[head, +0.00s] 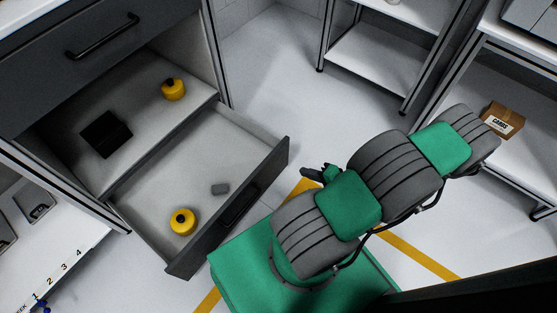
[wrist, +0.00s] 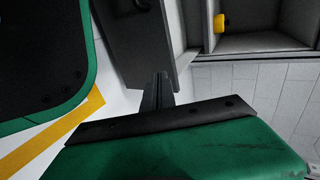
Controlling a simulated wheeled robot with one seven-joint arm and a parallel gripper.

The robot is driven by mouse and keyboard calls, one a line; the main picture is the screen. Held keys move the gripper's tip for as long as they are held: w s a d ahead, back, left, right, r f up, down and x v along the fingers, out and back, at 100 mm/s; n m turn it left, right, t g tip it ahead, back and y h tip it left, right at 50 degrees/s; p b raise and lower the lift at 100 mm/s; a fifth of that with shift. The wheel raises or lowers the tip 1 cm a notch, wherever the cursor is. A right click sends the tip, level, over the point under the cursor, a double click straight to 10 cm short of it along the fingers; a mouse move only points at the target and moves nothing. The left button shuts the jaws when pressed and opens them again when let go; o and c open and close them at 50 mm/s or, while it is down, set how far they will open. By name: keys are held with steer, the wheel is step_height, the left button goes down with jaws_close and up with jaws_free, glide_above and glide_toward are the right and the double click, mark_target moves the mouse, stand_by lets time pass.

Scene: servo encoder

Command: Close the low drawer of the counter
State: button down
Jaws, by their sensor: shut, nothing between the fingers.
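The low drawer (head: 240,205) of the counter (head: 62,60) is pulled well out, its dark front panel facing my base. A dark bar handle runs along that front. My gripper (head: 312,173) is small and partly hidden by my arm, to the right of the drawer front. In the wrist view my gripper (wrist: 160,88) is shut and empty, with a dark grey panel, apparently the drawer front (wrist: 132,40), just beyond it. I cannot tell whether they touch.
Above the drawer, an open compartment holds a yellow object (head: 173,89) and a black box (head: 106,134). A closed upper drawer (head: 70,45) is above that. A shelf at right bears a cardboard box (head: 502,120). The floor (head: 265,75) behind the drawer is clear.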

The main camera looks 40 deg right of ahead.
steer(key=b, duration=0.4)
glide_toward(272, 159)
step_height(272, 159, down, 3)
steer(key=w, duration=0.2)
steer(key=w+a, duration=0.1)
steer(key=w, duration=0.1)
steer(key=shift+w+a+f+b, duration=0.1)
steer(key=shift+w+a+b, duration=0.2)
steer(key=shift+w+a, duration=0.1)
steer(key=shift+w, duration=0.2)
